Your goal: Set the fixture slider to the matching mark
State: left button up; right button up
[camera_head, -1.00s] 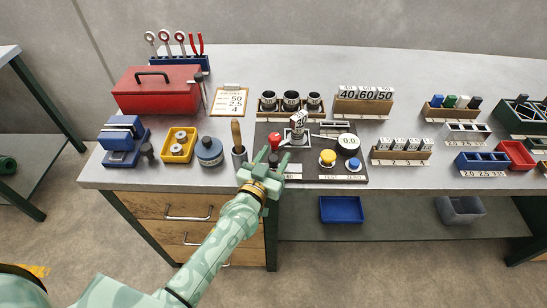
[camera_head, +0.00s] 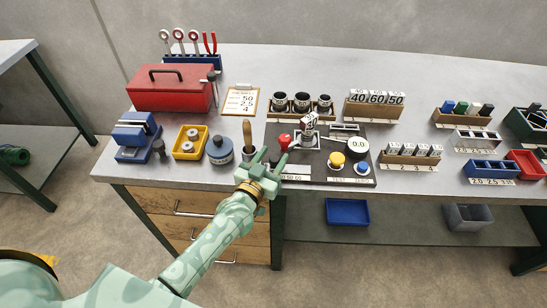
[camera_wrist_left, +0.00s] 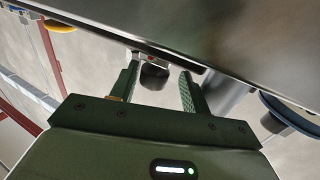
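The dark fixture plate (camera_head: 330,181) lies at the front middle of the bench, with a white scale strip (camera_head: 295,178) reading about 40, 50, 60 along its front left. My left gripper (camera_head: 270,158) is at the plate's front left corner, fingers apart and empty. In the left wrist view a black knob (camera_wrist_left: 155,76), likely the slider's, shows between and beyond the open fingers (camera_wrist_left: 158,88), not gripped. In the head view the gripper hides it, so its mark cannot be read. The clipboard (camera_head: 241,102) reads 50, 2.5, 4. My right gripper is out of view.
A red-knobbed lever (camera_head: 284,141) stands just beyond the fingers. A grey holder with a wooden-handled tool (camera_head: 248,138) and a blue round pot (camera_head: 220,151) are close on the left. Yellow (camera_head: 337,159) and blue (camera_head: 361,168) buttons sit to the right.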

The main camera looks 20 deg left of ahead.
pick_arm(q)
jog(key=shift+d, duration=0.15)
jog(key=shift+s, duration=0.4)
jog(key=s+a+p, duration=0.2)
jog(key=s, duration=1.3)
jog(key=shift+s, duration=0.25)
